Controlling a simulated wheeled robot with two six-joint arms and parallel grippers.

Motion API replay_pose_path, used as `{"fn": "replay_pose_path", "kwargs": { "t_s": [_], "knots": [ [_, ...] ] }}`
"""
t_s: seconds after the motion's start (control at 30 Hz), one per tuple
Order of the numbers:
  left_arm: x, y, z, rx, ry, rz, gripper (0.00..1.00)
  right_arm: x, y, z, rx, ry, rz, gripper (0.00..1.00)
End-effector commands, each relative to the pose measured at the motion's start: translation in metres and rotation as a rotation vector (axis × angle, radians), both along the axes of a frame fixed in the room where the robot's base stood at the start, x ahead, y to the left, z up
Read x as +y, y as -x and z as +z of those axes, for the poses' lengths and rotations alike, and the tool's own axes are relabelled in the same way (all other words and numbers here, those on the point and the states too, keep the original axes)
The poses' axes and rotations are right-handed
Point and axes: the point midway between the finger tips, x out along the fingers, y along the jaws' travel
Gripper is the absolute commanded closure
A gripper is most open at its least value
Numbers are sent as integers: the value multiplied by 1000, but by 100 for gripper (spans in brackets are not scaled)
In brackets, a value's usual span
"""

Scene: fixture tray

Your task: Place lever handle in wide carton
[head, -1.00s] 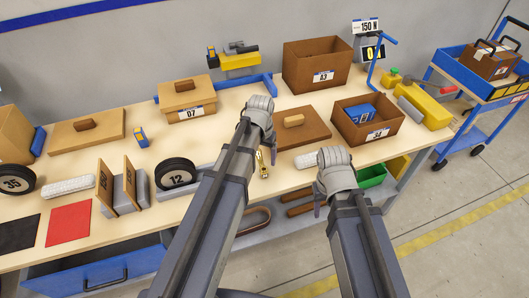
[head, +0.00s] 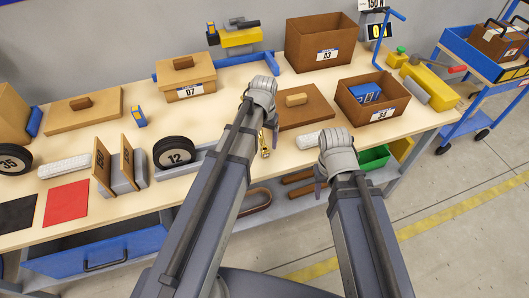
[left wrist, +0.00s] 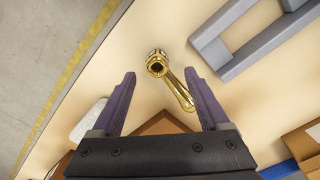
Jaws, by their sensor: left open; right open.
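The lever handle (left wrist: 176,84) is a shiny brass piece with a round open end and a slim arm, lying on the table. In the head view the handle (head: 265,142) is partly hidden behind my left forearm. My left gripper (left wrist: 160,74) is open, its fingers on either side of the handle with visible gaps. In the head view the left gripper (head: 264,88) is seen from behind, fingers largely hidden. A low, wide open brown carton (head: 392,106) stands at the right with a blue box (head: 365,93) inside. My right gripper (head: 320,180) is open and empty by the table's front edge.
A taller open carton (head: 320,45) stands behind. A brown lid (head: 312,115) lies between the left gripper and the wide carton. A white textured block (head: 308,140) is near the front edge. A grey frame (left wrist: 240,45) lies close to the handle. Black wheel 12 (head: 174,154) stands left.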

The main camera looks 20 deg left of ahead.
Motion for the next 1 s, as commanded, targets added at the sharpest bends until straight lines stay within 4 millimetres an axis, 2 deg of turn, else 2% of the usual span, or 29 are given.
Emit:
{"fn": "replay_pose_path", "kwargs": {
  "t_s": [0.03, 0.3, 0.63, 1.0],
  "knots": [
    [-1, 1, -10, 0, 0, 0, 22, 0, 0, -10, 0, 0, 0, 50],
    [-4, 2, -43, 0, 0, 0, 22, 0, 0, -43, 0, 0, 0, 50],
    [-4, 2, -44, 0, 0, 0, 22, 0, 0, -44, 0, 0, 0, 50],
    [-4, 2, -44, 0, 0, 0, 64, 0, 0, -44, 0, 0, 0, 50]
  ]
}}
